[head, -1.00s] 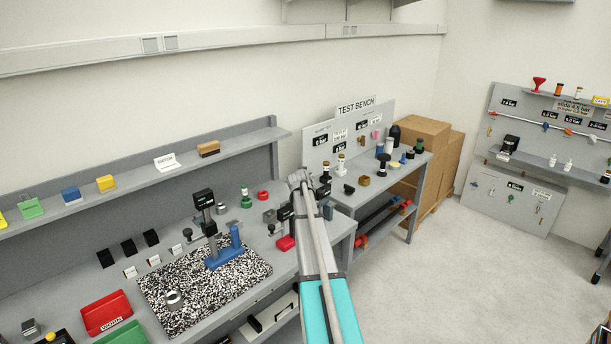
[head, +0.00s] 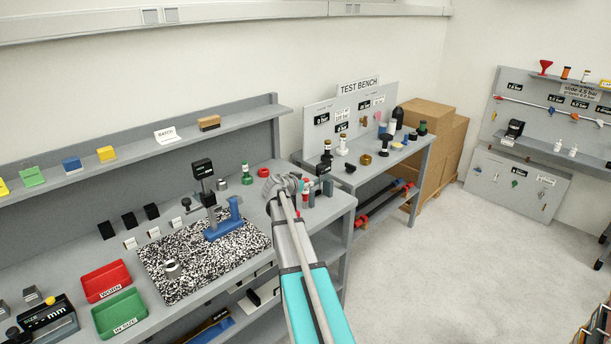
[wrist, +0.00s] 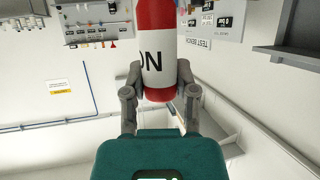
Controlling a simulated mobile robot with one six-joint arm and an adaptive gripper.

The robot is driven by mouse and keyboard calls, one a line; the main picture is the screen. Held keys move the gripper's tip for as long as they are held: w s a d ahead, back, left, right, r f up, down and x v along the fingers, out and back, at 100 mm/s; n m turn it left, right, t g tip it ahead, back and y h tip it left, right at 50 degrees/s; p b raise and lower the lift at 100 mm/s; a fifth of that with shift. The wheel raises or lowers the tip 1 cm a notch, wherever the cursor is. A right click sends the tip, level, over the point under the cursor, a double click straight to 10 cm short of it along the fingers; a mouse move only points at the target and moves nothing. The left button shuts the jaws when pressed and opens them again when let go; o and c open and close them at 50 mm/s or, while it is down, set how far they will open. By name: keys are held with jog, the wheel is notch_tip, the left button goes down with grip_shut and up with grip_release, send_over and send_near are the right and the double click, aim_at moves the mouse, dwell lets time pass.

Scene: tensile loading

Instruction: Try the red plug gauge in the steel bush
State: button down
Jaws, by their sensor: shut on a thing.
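The red plug gauge (wrist: 155,45) is a red cylinder with a white band and black letters, upside down in the wrist view. My gripper (wrist: 160,85) is shut on its near end, one finger on each side. In the head view, my arm's end is over the right end of the grey bench, and a small upright red piece (head: 305,201) beside it appears to be the gauge. A grey ring, apparently the steel bush (head: 172,268), sits on the speckled plate (head: 215,268), well left of my gripper. The gauge is apart from it.
A green gauge (head: 246,176) and a low red piece (head: 263,172) stand behind. Red (head: 105,281) and green (head: 120,313) trays lie front left.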

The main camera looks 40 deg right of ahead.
aim_at(307, 192)
jog(key=s, duration=0.1)
jog(key=s+a+f+m+g, duration=0.1)
jog(key=s+a+m+g+b, duration=0.1)
jog(key=shift+s+a+f+h, duration=0.2)
jog(key=shift+s+f+h, duration=0.1)
jog(key=shift+h, duration=0.1)
jog(key=shift+d, duration=0.1)
